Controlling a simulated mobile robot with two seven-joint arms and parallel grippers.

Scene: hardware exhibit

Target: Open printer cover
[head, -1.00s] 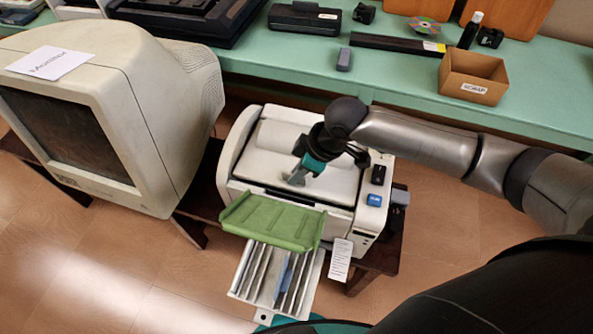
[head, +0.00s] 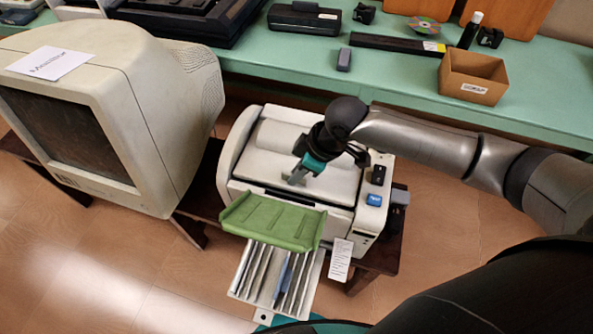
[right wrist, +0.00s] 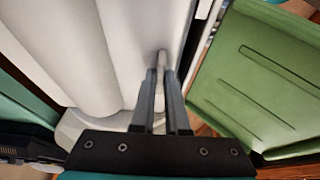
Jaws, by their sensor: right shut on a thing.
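The printer (head: 235,160) is an off-white machine on a low dark stand, with a green tray (head: 272,222) at its front. Its cover (head: 335,183) is the pale top panel and looks closed. My right gripper (head: 295,180) is over the cover's front part. In the right wrist view its two fingers (right wrist: 161,75) are close together, shut on a small raised tab (right wrist: 162,57) of the pale cover. The green tray also shows in the right wrist view (right wrist: 250,80). My forearm and wrist hide part of the cover's right side. My left gripper is not in view.
A big old monitor (head: 150,110) stands left of the printer. Behind is a green table (head: 400,75) with an open cardboard box (head: 470,75). Below the green tray is a slotted paper rack (head: 255,270). A paper tag (head: 340,260) hangs at the printer's front right.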

